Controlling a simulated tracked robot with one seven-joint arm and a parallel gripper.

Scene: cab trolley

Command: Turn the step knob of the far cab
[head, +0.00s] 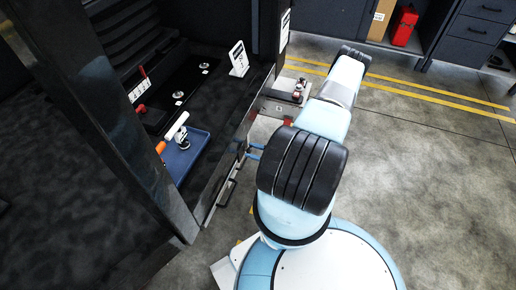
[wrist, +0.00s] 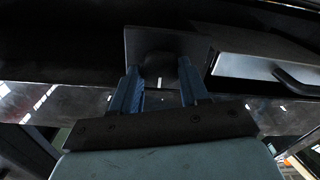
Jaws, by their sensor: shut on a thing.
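My gripper (wrist: 159,92) has its two blue fingers on either side of a dark rounded knob (wrist: 157,66) in the wrist view. The knob stands in front of a dark square plate (wrist: 143,40), and the gripper is shut on it. The view is dim, so the knob's marks and turn angle cannot be read. The knob itself is hidden there.
Inside the cab are a blue tray (head: 196,150) with a white-topped item, a red-handled lever (head: 143,73) and a white card (head: 238,59). A metal bracket (head: 272,106) lies beyond my fingers. Floor on the right is clear.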

